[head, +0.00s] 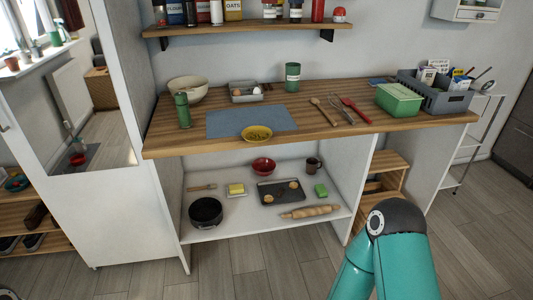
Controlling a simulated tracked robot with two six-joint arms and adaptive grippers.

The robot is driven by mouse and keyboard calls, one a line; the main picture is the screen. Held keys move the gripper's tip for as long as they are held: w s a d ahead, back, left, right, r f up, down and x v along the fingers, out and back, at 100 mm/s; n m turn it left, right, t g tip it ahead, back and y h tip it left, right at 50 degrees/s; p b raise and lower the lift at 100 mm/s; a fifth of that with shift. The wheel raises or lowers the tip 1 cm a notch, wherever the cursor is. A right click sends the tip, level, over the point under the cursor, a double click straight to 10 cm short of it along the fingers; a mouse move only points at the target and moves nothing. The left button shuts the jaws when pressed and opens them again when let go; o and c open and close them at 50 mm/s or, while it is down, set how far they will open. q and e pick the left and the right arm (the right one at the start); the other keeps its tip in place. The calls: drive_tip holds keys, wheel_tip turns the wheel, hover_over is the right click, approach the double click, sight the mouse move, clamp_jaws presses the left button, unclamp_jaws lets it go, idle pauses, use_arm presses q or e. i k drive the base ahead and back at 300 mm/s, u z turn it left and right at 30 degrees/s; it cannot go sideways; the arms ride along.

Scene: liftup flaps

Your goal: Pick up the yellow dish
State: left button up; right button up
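The yellow dish (257,134) is a shallow round dish on the wooden counter (330,120). It sits at the front edge, partly over the near edge of the blue-grey mat (251,119). No gripper is near it. A teal arm link of mine rises at the lower right of the head view, well in front of the counter. Neither of my grippers shows in the head view.
A green bottle (182,110) and a large bowl (187,89) stand left of the mat. Utensils (341,110), a green box (399,99) and a grey crate (457,102) are to the right. Below, a shelf holds a red bowl (263,166) and a pan (206,212).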

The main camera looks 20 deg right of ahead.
sight(253, 134)
drive_tip(key=z, duration=0.7)
drive_tip(key=i, duration=1.8)
drive_tip(key=u, duration=0.05)
